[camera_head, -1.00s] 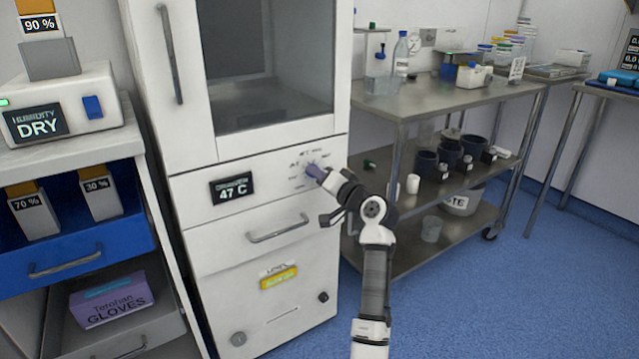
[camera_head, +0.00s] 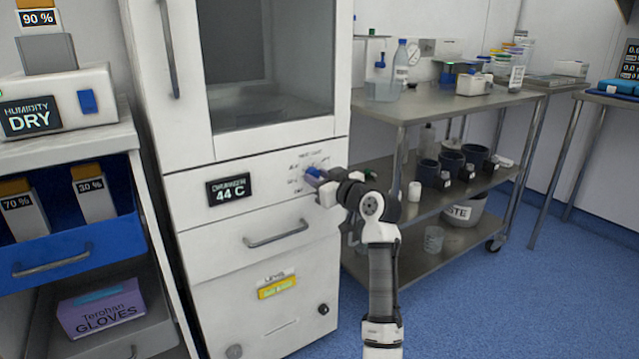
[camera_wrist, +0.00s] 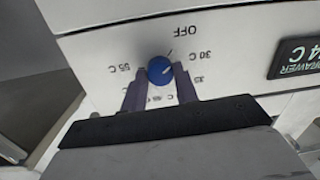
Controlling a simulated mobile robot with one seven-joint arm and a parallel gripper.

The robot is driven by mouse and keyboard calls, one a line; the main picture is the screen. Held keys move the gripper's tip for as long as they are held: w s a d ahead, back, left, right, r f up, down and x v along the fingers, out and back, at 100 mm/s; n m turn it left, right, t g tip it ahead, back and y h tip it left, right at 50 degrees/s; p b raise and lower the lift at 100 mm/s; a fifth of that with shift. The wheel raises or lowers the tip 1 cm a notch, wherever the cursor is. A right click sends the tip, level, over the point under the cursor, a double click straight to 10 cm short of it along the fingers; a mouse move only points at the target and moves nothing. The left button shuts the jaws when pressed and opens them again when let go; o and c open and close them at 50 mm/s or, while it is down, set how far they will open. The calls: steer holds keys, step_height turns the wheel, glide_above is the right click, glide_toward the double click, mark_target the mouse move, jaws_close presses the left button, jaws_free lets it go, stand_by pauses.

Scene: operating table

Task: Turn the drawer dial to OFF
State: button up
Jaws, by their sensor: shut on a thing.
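The blue drawer dial (camera_wrist: 160,70) sits on the white panel in the wrist view, ringed by upside-down labels. OFF (camera_wrist: 182,30) is above it, 30 C at upper right and 55 C at left. A small pale mark on the dial faces roughly right, but the exact setting is hard to read. My gripper (camera_wrist: 160,82) has its purple fingers on both sides of the dial, shut on it. In the head view the dial (camera_head: 312,173) is partly hidden by my gripper (camera_head: 319,180). The drawer display (camera_head: 230,190) reads 44 C.
The drawer handle (camera_head: 276,234) sticks out below the dial. A steel cart (camera_head: 440,105) with bottles and cups stands close on the right of my arm. A shelf unit with an open blue drawer (camera_head: 80,252) is at left. Blue floor is clear at right.

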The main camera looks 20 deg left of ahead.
steer(key=shift+n+b, duration=0.35)
steer(key=shift+n, duration=0.65)
steer(key=o, duration=1)
steer(key=shift+c, duration=0.2)
steer(key=p+v, duration=0.2)
steer(key=v, duration=1.1)
steer(key=shift+s+d, duration=0.3)
steer(key=shift+r, duration=0.1)
